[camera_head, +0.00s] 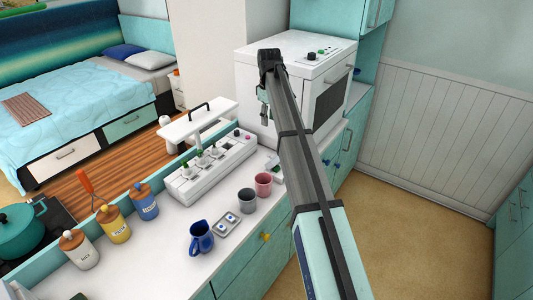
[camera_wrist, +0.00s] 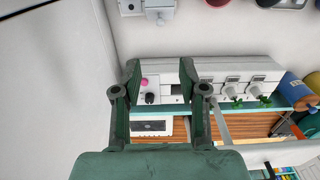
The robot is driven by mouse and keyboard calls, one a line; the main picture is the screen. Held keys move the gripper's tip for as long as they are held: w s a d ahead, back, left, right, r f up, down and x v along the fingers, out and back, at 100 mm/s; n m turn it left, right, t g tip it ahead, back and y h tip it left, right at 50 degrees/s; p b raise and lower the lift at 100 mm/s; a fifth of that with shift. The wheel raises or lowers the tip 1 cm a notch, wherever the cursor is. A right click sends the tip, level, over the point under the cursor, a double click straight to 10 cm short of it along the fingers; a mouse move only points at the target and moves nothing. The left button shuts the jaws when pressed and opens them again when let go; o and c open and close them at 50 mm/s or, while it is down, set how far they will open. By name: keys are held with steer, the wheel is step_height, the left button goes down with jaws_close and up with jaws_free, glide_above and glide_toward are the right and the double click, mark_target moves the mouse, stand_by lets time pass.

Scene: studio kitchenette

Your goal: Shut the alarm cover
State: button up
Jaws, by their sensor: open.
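My gripper (camera_wrist: 160,76) is open, with its two dark green fingers apart and nothing between them. In the head view it hangs from the wrist (camera_head: 263,98) above the counter, in front of the white oven. Beyond the fingers in the wrist view is a long white control panel (camera_wrist: 262,70) with a pink button, a black knob and green levers. The panel also shows in the head view (camera_head: 213,165). A small pale box (camera_wrist: 158,8) is at the wrist view's top edge; in the head view my arm partly hides it (camera_head: 277,170). I cannot tell which part is the alarm cover.
A pink mug (camera_head: 263,184), a grey mug (camera_head: 246,200), a blue jug (camera_head: 201,238) and a small tray (camera_head: 226,223) stand on the counter. Several lidded jars and a teal pot (camera_head: 20,230) are at left. The white oven (camera_head: 295,75) rises behind my wrist.

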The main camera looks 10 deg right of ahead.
mark_target(271, 160)
step_height(271, 160, down, 16)
steer(key=p, duration=0.4)
steer(key=shift+f+p, duration=0.25)
steer(key=shift+p, duration=0.15)
jaws_close()
